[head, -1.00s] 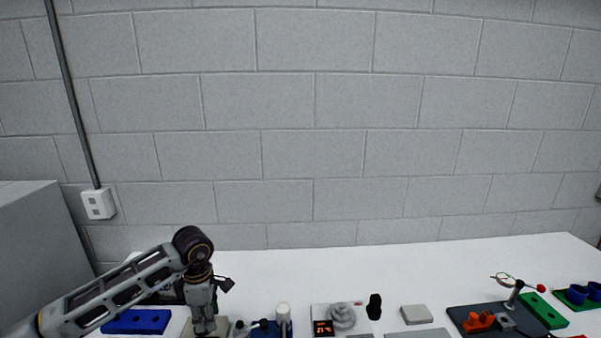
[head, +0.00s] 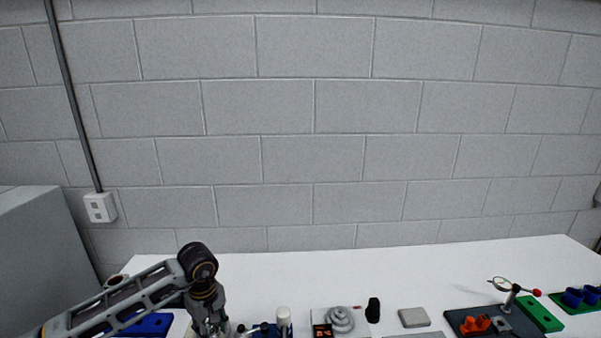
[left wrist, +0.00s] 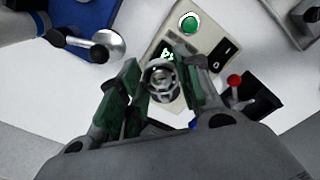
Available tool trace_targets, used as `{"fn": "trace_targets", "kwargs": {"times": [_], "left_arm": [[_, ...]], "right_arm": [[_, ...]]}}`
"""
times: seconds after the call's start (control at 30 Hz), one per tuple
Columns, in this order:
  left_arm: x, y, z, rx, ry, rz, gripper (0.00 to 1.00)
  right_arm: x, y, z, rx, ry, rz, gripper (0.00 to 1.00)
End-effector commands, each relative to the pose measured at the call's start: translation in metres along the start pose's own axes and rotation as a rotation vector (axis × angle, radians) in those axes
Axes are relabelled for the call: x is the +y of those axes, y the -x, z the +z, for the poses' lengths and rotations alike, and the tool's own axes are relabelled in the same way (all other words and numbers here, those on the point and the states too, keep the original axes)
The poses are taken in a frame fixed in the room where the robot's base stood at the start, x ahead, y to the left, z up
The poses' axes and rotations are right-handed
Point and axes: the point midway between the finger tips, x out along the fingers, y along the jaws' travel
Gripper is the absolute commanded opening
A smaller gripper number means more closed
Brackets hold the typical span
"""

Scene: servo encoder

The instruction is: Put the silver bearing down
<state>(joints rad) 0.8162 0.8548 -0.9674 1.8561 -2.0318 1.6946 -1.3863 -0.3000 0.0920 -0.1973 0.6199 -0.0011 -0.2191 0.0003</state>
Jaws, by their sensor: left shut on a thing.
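The silver bearing (left wrist: 162,76) is a small metal ring in the left wrist view, between the green-padded fingers of my left gripper (left wrist: 162,88). The gripper is shut on it. The bearing is seen over a beige box (left wrist: 203,38) with a green button, a black switch and a small lit display. I cannot tell how far above the box it is. In the head view my left gripper (head: 212,327) is low at the left, partly cut off by the bottom edge, and the bearing cannot be made out there. My right gripper is not in view.
A blue base (left wrist: 85,18) with a silver ball-ended part (left wrist: 106,45) is left of the gripper; a red-knobbed lever (left wrist: 235,80) is to its right. In the head view a grey coiled piece (head: 340,319) and a dial gauge stand (head: 510,300) are farther right. The back of the white bench (head: 400,265) is clear.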

Motion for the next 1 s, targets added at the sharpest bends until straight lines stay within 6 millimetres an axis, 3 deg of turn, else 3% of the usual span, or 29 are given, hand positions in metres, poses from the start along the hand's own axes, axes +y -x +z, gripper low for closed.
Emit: {"fn": "trace_targets", "kwargs": {"times": [1.0], "left_arm": [[-0.009,-0.008,0.024,-0.006,-0.835,0.009,0.06]], "right_arm": [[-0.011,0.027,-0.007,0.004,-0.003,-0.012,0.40]]}}
